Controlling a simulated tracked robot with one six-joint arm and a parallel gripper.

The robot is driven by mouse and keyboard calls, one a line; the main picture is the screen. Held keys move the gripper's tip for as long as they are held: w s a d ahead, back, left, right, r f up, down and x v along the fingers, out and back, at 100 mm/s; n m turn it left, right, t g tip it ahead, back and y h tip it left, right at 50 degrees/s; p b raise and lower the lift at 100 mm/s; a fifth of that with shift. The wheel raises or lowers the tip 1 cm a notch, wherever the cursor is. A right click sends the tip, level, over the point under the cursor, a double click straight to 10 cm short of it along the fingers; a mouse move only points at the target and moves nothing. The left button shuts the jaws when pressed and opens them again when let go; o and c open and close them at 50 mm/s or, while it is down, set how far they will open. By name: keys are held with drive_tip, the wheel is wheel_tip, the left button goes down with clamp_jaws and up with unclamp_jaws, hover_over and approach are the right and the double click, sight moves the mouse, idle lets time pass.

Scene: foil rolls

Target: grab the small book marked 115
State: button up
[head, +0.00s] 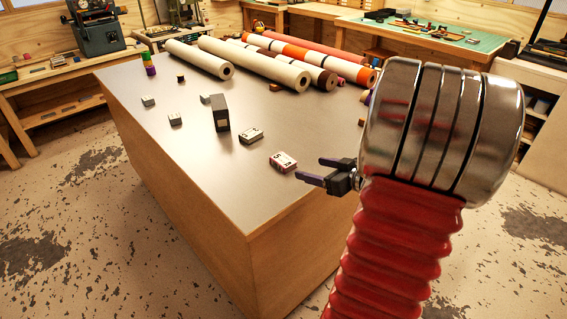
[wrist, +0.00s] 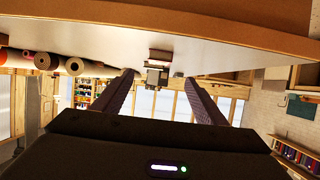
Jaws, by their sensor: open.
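A small red-edged book (head: 283,162) with dark marks on its pale cover lies flat near the right edge of the table. A second small book (head: 250,135), pale with dark print, lies just behind it to the left. I cannot clearly read 115 on either. My gripper (head: 311,170) is open and empty, just right of the red-edged book, its fingers pointing left. In the wrist view the two fingers (wrist: 159,79) stand apart, and a small blocky thing (wrist: 157,60) shows beyond and between them; I cannot tell which item it is.
A dark upright box (head: 221,112) stands left of the books. Several small blocks, such as a grey one (head: 175,119), are scattered further left. Long rolls (head: 255,62) lie across the back of the table (head: 190,150). The table's front left surface is clear.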

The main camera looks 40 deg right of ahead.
approach(286, 161)
drive_tip(key=x, duration=0.4)
drive_tip(key=shift+a+f, duration=0.15)
drive_tip(key=shift+x, duration=2.65)
drive_tip(key=c, duration=1.2)
drive_tip(key=shift+o, duration=0.2)
